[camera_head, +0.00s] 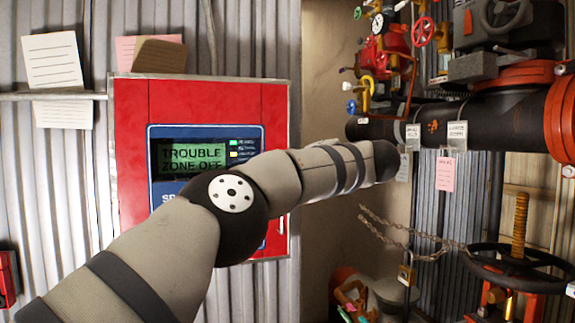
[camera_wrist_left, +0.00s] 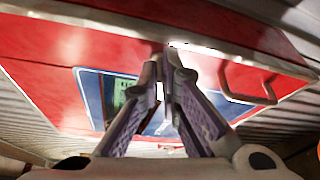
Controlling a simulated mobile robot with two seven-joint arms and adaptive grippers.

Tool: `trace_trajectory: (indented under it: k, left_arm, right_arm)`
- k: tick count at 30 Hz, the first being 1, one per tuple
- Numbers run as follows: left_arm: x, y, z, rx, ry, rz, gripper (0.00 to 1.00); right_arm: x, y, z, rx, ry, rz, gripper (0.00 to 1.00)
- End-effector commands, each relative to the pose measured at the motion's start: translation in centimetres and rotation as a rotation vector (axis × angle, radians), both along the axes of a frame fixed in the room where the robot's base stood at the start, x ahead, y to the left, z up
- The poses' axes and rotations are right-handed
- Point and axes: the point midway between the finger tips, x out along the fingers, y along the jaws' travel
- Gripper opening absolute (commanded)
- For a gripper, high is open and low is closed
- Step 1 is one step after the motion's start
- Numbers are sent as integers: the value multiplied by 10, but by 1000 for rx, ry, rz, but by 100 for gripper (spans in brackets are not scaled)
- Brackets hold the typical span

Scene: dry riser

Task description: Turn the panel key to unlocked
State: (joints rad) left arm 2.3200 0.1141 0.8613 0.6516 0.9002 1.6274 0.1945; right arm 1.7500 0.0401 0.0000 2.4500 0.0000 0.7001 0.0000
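The red panel (camera_head: 133,140) hangs on the corrugated wall in the head view. Its green display (camera_head: 190,158) reads "TROUBLE ZONE OFF". My left arm crosses in front of its lower part, and no key can be made out there. The left gripper is hidden in the head view. In the left wrist view, my left gripper (camera_wrist_left: 163,68) points at the panel (camera_wrist_left: 100,40), its fingertips close together with a narrow gap. A small pale piece shows between the fingers, but I cannot tell whether it is the key or whether it is gripped. My right gripper is not in view.
A wire-like handle (camera_wrist_left: 255,92) stands out from the panel in the left wrist view. To the right in the head view are a thick black pipe (camera_head: 500,118), coloured valves (camera_head: 423,32), a hanging chain (camera_head: 400,232) and a dark handwheel (camera_head: 520,270). Paper notes (camera_head: 52,62) hang at upper left.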

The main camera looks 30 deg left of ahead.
Motion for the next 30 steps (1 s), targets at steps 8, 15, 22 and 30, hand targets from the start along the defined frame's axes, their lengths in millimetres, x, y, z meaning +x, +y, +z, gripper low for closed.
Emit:
trace_trajectory:
  k: [8, 15, 22, 30]
  left_arm:
    - [0, -1, 1, 119, 132, -3, 0]
    - [0, -1, -1, 174, 199, -2, 0]
    - [0, -1, -2, 193, 222, -2, 0]
    - [1, -1, -2, 195, 224, -2, 0]
  right_arm:
    - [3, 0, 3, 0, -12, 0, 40]
    - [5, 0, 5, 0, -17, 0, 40]
    - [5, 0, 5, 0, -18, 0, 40]
    - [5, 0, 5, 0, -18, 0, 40]
